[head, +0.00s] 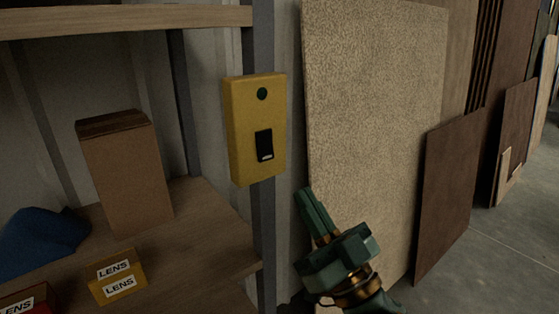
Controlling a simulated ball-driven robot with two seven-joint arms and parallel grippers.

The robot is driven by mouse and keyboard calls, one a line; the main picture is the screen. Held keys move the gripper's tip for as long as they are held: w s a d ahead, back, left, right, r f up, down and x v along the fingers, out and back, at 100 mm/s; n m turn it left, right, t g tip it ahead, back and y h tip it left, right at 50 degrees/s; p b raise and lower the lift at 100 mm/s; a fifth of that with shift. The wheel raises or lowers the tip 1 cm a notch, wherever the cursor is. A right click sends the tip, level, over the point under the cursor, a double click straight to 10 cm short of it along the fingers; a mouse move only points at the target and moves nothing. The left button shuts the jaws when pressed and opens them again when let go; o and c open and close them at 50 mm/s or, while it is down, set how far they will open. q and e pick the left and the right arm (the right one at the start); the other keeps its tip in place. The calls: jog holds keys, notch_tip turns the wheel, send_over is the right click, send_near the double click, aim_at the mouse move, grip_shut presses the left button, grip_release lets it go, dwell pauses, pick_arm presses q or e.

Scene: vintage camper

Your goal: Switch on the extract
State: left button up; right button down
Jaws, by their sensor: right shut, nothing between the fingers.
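A yellow switch box (240,135) is fixed to the grey upright post of the shelf, near the middle of the head view. It has a black rocker switch (264,145) with a pale mark at its lower end. Above the rocker is a small dark round indicator (262,94), which looks unlit. My right gripper (306,192) is green and shut, with nothing in it. Its fingertips point up and left, below and to the right of the box, apart from it. My left gripper is not in view.
A wooden shelf (205,215) at left holds a cardboard box (125,170), a blue cloth-like item (38,240) and small LENS boxes (118,277). An upper shelf (120,18) crosses above. A large speckled board (375,110) and brown panels (447,190) lean at right.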

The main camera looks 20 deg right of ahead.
aim_at(267, 154)
jog(key=w, duration=0.2)
jog(key=w+a+r+p, duration=0.1)
jog(key=w, duration=0.1)
jog(key=w+a+r, duration=0.1)
jog(key=w, duration=0.1)
jog(key=shift+w+a+r+p, duration=0.15)
jog(key=shift+a+r+p, duration=0.05)
jog(key=shift+p, duration=0.15)
jog(key=shift+w+a+f, duration=0.1)
jog(key=shift+w, duration=0.35)
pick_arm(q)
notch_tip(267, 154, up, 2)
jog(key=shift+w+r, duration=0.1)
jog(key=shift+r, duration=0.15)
pick_arm(e)
jog(key=shift+w+a+f+t+b, duration=0.1)
jog(key=shift+w+f+t+b, duration=0.25)
jog(key=shift+b, duration=0.75)
jog(key=shift+w+r, duration=0.1)
jog(key=shift+r, duration=0.1)
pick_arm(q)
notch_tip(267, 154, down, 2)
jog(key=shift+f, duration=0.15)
